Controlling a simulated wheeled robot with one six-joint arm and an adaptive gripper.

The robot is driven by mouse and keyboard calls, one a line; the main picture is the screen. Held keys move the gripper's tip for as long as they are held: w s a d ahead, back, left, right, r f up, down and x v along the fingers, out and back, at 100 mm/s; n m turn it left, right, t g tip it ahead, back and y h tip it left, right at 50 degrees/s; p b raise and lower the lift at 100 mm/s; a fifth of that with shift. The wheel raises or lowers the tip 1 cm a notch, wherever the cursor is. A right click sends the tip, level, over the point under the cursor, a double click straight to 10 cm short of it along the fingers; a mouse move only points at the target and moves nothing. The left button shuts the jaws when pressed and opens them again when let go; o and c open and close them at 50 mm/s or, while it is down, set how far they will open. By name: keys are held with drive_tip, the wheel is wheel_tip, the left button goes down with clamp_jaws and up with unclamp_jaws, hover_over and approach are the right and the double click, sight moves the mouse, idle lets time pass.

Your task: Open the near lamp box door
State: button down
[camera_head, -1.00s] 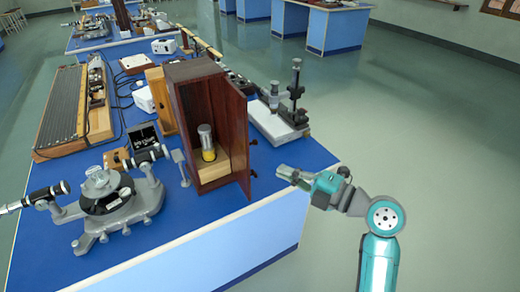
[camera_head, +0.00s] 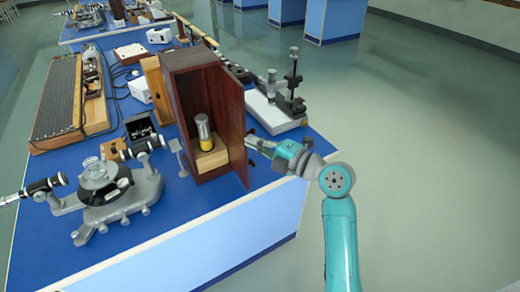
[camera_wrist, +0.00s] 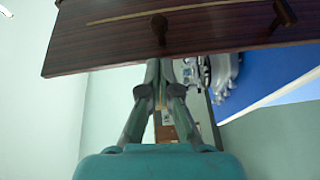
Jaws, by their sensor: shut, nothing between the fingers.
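The near lamp box (camera_head: 178,80) is a tall dark wooden cabinet at the bench's near right corner. Its door (camera_head: 232,122) stands open at the right side, and the lamp (camera_head: 204,130) shows inside on a pale wood block. My gripper (camera_head: 250,139) is shut and empty at the outer side of the door, close to its free edge. In the wrist view the door (camera_wrist: 100,42) crosses the top as a dark plank with two dark knobs, one (camera_wrist: 159,27) just ahead of my fingertips (camera_wrist: 160,64). I cannot tell whether the fingertips touch the door.
A grey spectrometer (camera_head: 105,195) stands left of the box on the blue bench top (camera_head: 150,225). A microscope stand (camera_head: 275,108) stands behind the door to the right. The floor (camera_head: 420,160) right of the bench is clear.

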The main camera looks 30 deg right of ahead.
drive_tip(key=shift+w+d+f, duration=0.1)
drive_tip(key=shift+w+d, duration=0.55)
drive_tip(key=shift+d, duration=0.1)
drive_tip(key=shift+d, duration=0.1)
drive_tip(key=d, duration=0.2)
drive_tip(key=w+d, duration=0.1)
drive_tip(key=d, duration=0.1)
drive_tip(key=v, duration=1.2)
